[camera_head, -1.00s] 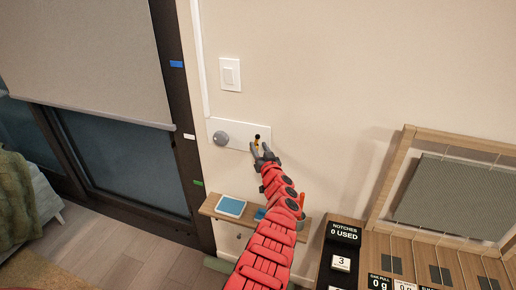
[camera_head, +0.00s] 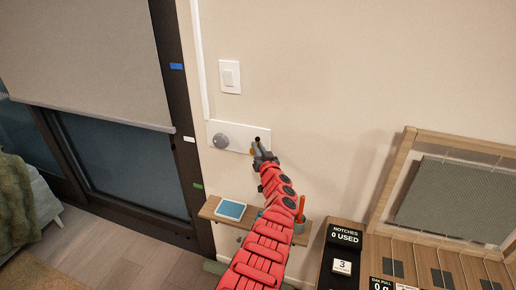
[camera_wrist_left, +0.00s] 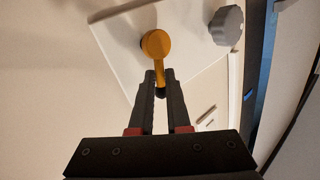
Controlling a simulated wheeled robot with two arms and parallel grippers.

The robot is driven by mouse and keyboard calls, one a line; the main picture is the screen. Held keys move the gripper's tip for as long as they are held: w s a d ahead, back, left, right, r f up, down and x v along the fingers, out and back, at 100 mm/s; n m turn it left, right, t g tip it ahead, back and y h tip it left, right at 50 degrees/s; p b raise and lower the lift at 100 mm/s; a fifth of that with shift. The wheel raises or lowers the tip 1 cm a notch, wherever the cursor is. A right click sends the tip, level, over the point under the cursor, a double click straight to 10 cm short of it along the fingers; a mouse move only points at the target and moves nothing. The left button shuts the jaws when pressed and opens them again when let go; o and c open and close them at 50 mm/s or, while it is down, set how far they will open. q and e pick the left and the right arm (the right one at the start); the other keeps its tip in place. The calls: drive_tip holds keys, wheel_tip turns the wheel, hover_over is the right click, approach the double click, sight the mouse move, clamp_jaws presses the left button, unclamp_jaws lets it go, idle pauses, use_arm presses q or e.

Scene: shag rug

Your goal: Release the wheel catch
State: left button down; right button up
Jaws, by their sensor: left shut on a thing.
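A white wall plate (camera_head: 241,132) carries a round grey knob (camera_head: 221,140) at its left end and a small dark spot (camera_head: 258,139) at its right. In the left wrist view the plate (camera_wrist_left: 115,35) shows a yellow-orange lever (camera_wrist_left: 157,43) with a round head and thin stem, beside the grey knob (camera_wrist_left: 227,25). My left gripper (camera_head: 259,149) is at the plate's right end. Its fingers (camera_wrist_left: 160,76) are shut on the lever's stem, below the round head. The stem's lower end is partly hidden between the fingers. My right gripper is not in view.
A light switch (camera_head: 230,76) is above the plate. Below is a narrow wooden shelf (camera_head: 209,209) with a blue-screened tablet (camera_head: 232,209) and a cup holding an orange item. A bench with a notch counter (camera_head: 345,236) stands at lower right. A blind-covered window is left.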

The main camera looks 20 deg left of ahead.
use_arm(q)
drive_tip(key=p, duration=0.1)
drive_tip(key=r+n+p, duration=0.1)
drive_tip(key=p, duration=0.1)
drive_tip(key=shift+a+h, duration=0.3)
drive_tip(key=shift+a+f+n+g+h+p, duration=0.1)
drive_tip(key=shift+a+n+g+h+p, duration=0.2)
drive_tip(key=shift+n+g+p, duration=0.25)
drive_tip(key=shift+d+f, duration=0.1)
drive_tip(key=shift+f, duration=0.15)
drive_tip(key=c, duration=0.9)
unclamp_jaws()
drive_tip(key=shift+s+d, duration=0.1)
drive_tip(key=shift+d, duration=0.05)
